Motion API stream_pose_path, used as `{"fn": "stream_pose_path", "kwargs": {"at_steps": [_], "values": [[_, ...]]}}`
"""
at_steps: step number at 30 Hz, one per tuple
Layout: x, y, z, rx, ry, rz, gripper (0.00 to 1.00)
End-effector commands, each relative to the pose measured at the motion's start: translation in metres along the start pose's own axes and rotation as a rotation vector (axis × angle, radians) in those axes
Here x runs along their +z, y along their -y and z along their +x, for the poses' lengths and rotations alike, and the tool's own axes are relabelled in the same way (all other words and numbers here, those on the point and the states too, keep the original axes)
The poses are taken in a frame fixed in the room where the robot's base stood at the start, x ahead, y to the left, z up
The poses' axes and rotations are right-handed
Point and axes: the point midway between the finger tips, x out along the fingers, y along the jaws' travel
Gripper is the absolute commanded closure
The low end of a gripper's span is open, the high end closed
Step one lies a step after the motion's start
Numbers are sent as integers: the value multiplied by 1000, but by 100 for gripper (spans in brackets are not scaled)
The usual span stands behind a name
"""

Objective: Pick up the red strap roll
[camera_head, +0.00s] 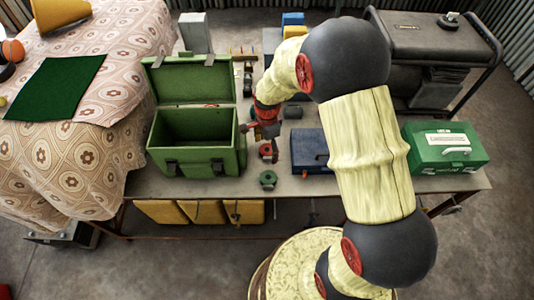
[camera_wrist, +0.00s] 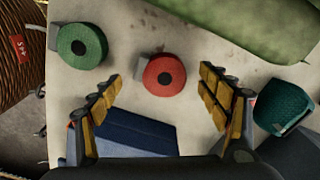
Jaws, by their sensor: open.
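The red strap roll (camera_head: 265,150) lies on the workbench, just right of the open green toolbox. In the wrist view the red strap roll (camera_wrist: 150,77) shows whole, a ring with a dark centre and a grey end at its upper left. My gripper (camera_wrist: 162,78) is open, with one finger on each side of the roll in the picture and nothing between them. In the head view my gripper (camera_head: 262,131) hangs close to the roll, partly hidden by its own wrist. How high it is above the roll is hard to tell.
A green strap roll (camera_head: 268,186) lies nearer the front edge; it also shows in the wrist view (camera_wrist: 71,46). A blue box (camera_head: 308,152) stands right of the red roll, the open green toolbox (camera_head: 193,164) left. A teal thing (camera_wrist: 283,106) lies beyond the right finger.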

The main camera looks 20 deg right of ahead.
Motion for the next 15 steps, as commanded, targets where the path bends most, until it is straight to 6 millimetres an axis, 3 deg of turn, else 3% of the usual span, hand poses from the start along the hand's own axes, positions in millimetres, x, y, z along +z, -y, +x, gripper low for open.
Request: {"fn": "stream_pose_path", "kwargs": {"at_steps": [2,9,15], "values": [[0,0,8,1,0,-1,24],[0,0,8,-1,0,-1,24],[0,0,8,-1,0,-1,36]]}}
